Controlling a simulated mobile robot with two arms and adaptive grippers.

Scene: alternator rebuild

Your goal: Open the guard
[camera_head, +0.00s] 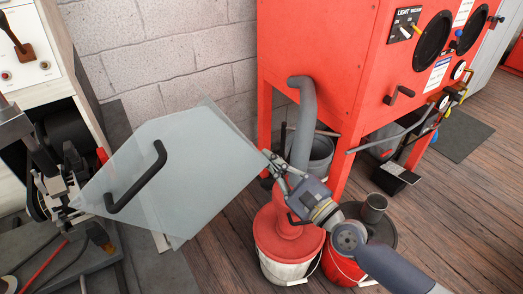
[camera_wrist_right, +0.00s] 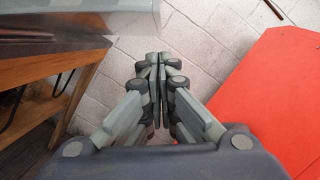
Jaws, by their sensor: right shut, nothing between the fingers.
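The guard (camera_head: 200,185) is a clear, greyish panel at the left of the head view, tilted, with a black bar handle (camera_head: 137,178) on its face. My right gripper (camera_head: 268,160) is shut and empty, with its fingertips close to the guard's right edge. I cannot tell whether they touch it. In the right wrist view my right gripper (camera_wrist_right: 158,60) shows with its fingers together and nothing between them. A translucent grey panel at the top left of that view may be the guard. My left gripper is not in view.
A machine (camera_head: 50,190) stands behind and left of the guard. A red cabinet (camera_head: 330,50) with a grey hose (camera_head: 303,120) stands at the back right. A block wall (camera_head: 170,60) is behind.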

